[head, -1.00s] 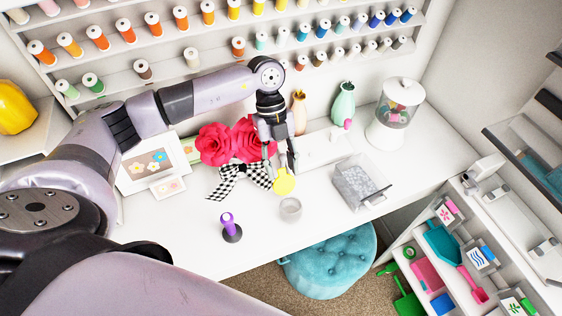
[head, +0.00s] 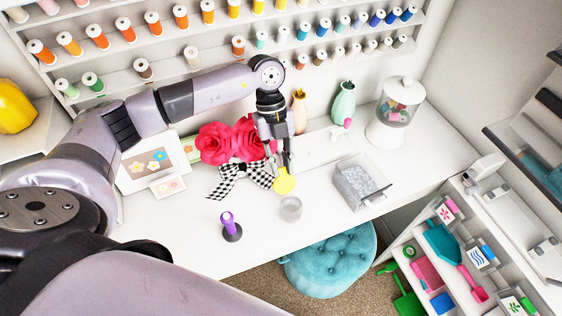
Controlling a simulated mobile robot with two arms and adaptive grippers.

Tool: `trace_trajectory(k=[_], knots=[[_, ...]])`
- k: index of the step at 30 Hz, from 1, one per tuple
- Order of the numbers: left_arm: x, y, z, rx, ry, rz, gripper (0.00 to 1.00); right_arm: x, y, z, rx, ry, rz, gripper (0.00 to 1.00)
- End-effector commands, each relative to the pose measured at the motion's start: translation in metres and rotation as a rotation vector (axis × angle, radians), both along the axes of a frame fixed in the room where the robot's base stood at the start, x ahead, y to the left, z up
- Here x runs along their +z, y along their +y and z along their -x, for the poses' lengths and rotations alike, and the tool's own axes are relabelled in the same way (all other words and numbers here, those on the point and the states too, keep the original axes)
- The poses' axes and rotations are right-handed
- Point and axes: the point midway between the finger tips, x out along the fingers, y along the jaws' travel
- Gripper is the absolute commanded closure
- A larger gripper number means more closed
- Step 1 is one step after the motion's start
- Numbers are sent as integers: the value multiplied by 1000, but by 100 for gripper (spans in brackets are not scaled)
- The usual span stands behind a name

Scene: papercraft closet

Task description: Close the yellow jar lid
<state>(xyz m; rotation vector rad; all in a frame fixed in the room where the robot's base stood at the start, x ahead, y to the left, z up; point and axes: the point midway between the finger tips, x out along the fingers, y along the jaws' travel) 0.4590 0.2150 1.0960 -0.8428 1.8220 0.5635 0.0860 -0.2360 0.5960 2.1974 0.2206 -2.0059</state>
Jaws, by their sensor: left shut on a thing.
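The yellow lid (head: 285,184) is a round disc held above the white table in the head view. My left gripper (head: 282,170) points down and is shut on it. An open, clear jar (head: 290,208) stands on the table just below and slightly right of the lid in the picture. The lid and the jar look apart. My right gripper is not in view.
A purple-handled stamp (head: 230,226) stands left of the jar. Red paper flowers with a checkered bow (head: 243,180) stand behind on the left. A teal stool (head: 329,262) is in front.

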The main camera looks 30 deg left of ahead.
Motion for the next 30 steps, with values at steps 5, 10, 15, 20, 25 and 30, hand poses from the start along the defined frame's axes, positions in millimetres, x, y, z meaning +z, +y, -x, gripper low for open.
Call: trace_trajectory(k=[5, 10, 15, 20, 25, 30], knots=[[0, 0, 0, 0, -1, -1, 100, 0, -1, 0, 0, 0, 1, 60], [2, -2, 2, -3, -17, -18, 100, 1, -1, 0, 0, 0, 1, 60], [5, -8, 6, -5, -68, -76, 100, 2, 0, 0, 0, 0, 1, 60], [6, -16, 13, -7, -144, -161, 100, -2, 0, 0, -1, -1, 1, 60], [5, -26, 20, -7, -227, -258, 100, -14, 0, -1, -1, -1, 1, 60], [4, -34, 27, -6, -303, -346, 100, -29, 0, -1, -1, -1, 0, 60]])
